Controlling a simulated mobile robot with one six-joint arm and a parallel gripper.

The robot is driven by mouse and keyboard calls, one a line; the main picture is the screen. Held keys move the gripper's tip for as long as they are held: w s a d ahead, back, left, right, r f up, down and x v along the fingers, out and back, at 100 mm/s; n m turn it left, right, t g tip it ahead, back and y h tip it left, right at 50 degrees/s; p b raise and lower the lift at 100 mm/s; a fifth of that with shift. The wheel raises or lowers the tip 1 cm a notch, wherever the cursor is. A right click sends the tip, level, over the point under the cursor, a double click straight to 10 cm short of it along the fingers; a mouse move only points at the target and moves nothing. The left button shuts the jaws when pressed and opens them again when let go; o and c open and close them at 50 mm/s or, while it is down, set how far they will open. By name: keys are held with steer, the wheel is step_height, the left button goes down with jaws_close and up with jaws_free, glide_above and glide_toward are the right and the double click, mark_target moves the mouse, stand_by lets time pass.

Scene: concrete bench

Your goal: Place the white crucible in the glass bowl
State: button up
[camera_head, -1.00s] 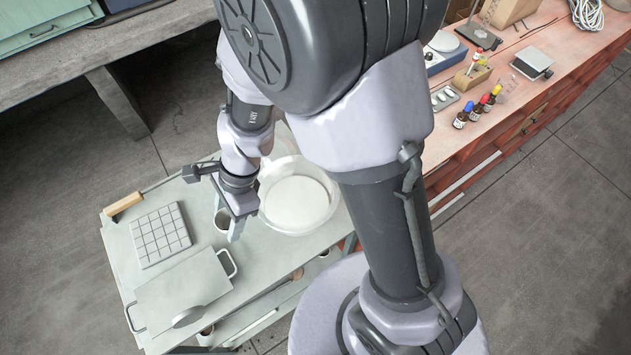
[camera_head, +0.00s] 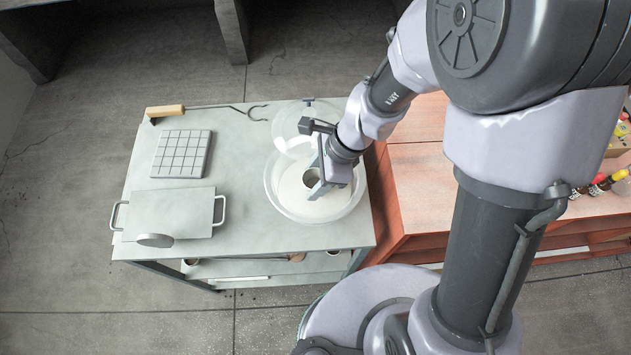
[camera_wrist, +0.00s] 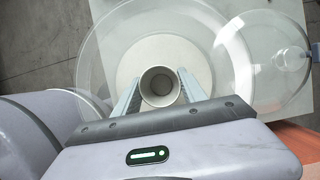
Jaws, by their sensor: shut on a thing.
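The white crucible (camera_wrist: 160,86) is upright between my gripper's two fingers in the wrist view, its open mouth facing the camera. In the head view the crucible (camera_head: 311,177) shows partly behind the fingers. My gripper (camera_head: 322,182) is shut on it and holds it over the glass bowl. The clear glass bowl (camera_head: 281,205) stands at the right end of the grey bench, with a pale round floor. Its rim also shows in the wrist view (camera_wrist: 88,52). Whether the crucible touches the bowl's floor I cannot tell.
A glass lid (camera_wrist: 290,60) with a knob lies beside the bowl. The grey bench (camera_head: 245,225) also holds a tiled plate (camera_head: 181,154), a flat tray with handles (camera_head: 170,212) and a wooden-handled tool (camera_head: 165,111). A red cabinet (camera_head: 415,190) adjoins on the right.

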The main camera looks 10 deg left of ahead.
steer(key=shift+r, duration=0.15)
steer(key=o, duration=1.4)
steer(key=shift+f, duration=0.2)
steer(key=shift+c, duration=0.2)
